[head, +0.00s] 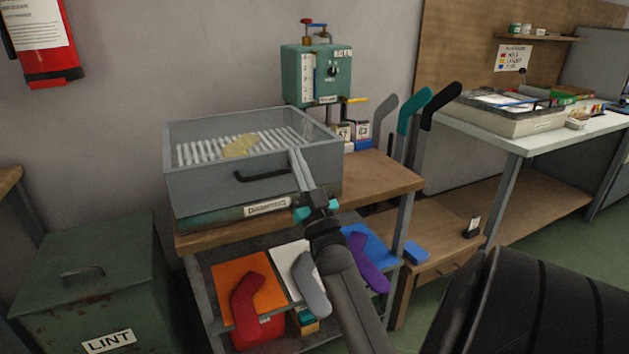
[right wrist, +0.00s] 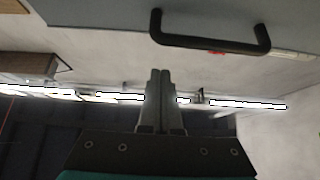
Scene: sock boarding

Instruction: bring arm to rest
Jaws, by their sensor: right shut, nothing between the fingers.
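My right gripper (head: 295,153) reaches up from the lower right in the head view, in front of the grey box (head: 190,187) with a black handle (head: 263,175). Its fingertips overlap the box's front right part, to the right of the handle. In the right wrist view the two fingers of my right gripper (right wrist: 159,72) are pressed together with nothing between them. The black handle (right wrist: 212,40) shows beyond and above the fingertips there, apart from them in the picture. My left gripper is not in view.
The box stands on a wooden-topped bench (head: 385,180) and holds a yellowish piece (head: 240,146). A green dispenser (head: 317,75) stands behind. Sock-shaped boards (head: 413,108) rise at the right. A lint bin (head: 85,275) stands at left. Coloured socks lie on the lower shelf.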

